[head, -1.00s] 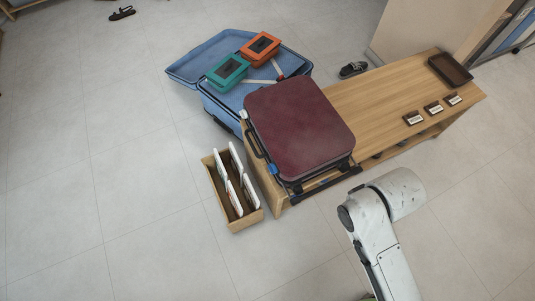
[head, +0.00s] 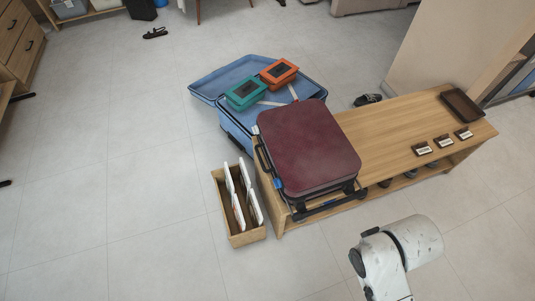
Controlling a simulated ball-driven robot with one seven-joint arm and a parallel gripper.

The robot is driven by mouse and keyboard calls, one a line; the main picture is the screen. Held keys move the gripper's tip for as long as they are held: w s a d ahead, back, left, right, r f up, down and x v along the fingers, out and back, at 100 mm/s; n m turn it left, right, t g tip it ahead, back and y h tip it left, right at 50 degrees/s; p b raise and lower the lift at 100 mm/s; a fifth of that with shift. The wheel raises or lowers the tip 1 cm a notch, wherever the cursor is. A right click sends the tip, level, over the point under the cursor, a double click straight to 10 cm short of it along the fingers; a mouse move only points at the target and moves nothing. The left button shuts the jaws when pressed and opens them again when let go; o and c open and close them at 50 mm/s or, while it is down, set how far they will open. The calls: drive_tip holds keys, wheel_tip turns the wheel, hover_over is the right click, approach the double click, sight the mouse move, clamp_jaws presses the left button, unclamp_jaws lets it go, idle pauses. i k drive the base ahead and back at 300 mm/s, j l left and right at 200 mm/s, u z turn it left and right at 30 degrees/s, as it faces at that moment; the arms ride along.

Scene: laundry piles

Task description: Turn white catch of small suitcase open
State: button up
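The small suitcase (head: 308,147) is dark red and lies shut and flat on the left end of a wooden bench. Its black handle (head: 263,158) is on its left side. A small blue part (head: 279,184) shows near its front left corner. I cannot make out a white catch in this view. My arm shows at the bottom right, in front of the bench and apart from the suitcase. My gripper is out of the picture.
The wooden bench (head: 385,122) bears a brown tray (head: 463,105) and several small labels. A large open blue suitcase (head: 215,82) with a teal box (head: 246,93) and an orange box (head: 279,72) stands behind. A wooden crate (head: 246,238) stands left. Floor is clear at left.

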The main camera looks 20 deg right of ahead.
sight(255, 129)
drive_tip(key=i+j+u, duration=0.1)
drive_tip(key=i+j, duration=0.2)
drive_tip(key=i+j+u, duration=0.15)
drive_tip(key=i, duration=0.35)
drive_tip(key=i+j+u, duration=0.1)
drive_tip(key=i+j, duration=0.15)
drive_tip(key=i, duration=0.15)
drive_tip(key=i+j+u, duration=0.1)
drive_tip(key=i, duration=0.35)
drive_tip(key=j, duration=0.1)
